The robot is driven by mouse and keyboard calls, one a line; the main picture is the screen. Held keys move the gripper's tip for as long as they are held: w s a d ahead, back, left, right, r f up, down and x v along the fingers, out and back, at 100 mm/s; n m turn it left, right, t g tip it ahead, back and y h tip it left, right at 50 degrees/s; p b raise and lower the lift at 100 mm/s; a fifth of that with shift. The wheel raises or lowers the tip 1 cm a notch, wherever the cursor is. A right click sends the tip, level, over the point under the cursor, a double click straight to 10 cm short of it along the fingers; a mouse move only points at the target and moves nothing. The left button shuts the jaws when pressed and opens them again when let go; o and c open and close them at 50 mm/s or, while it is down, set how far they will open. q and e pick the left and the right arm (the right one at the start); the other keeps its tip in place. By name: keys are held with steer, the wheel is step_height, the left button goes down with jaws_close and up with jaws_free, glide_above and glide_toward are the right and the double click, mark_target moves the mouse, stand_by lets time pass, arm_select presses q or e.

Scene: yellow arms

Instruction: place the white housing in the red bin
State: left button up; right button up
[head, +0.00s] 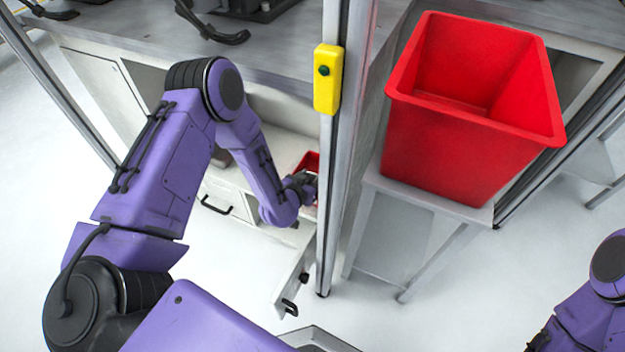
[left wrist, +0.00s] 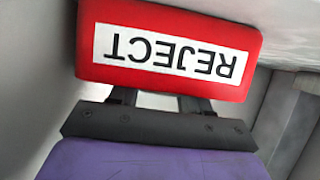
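A large open red bin (head: 460,150) stands on a grey stand at the right in the head view; its visible inside looks empty. My left gripper (head: 308,181) reaches down at the open drawer area beside the upright post. A smaller red object (head: 307,162) shows there, partly hidden. In the left wrist view, a red box-like thing with a white REJECT label (left wrist: 170,48), upside down, covers the tips of my left gripper (left wrist: 158,100). Its two fingers stand apart, but whether they hold anything is hidden. I see no white housing. My right gripper is out of view.
A metal post (head: 345,150) with a yellow switch box (head: 328,80) stands between my left arm and the bin. A grey worktop (head: 270,50) lies above the cabinet. An open door or drawer front (head: 293,278) juts out below.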

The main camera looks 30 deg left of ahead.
arm_select(q)
steer(key=o, duration=0.4)
steer(key=shift+c, duration=0.2)
steer(key=shift+r+p, duration=0.3)
steer(key=a+p+v, duration=0.1)
steer(key=p+v, duration=0.1)
steer(key=v, duration=1)
steer(key=s+a+f+n+g+y, duration=0.1)
steer(key=s+f+n+g, duration=0.2)
steer(key=s, duration=0.8)
steer(key=s+f+n+g+y, duration=0.1)
steer(key=s+f+n+g, duration=0.2)
steer(key=s+f+g, duration=0.3)
steer(key=s+f, duration=0.2)
steer(key=s, duration=0.3)
steer(key=shift+s+a+f+g+y, duration=0.2)
steer(key=shift+a+f+g+y, duration=0.1)
steer(key=shift+a+y, duration=0.1)
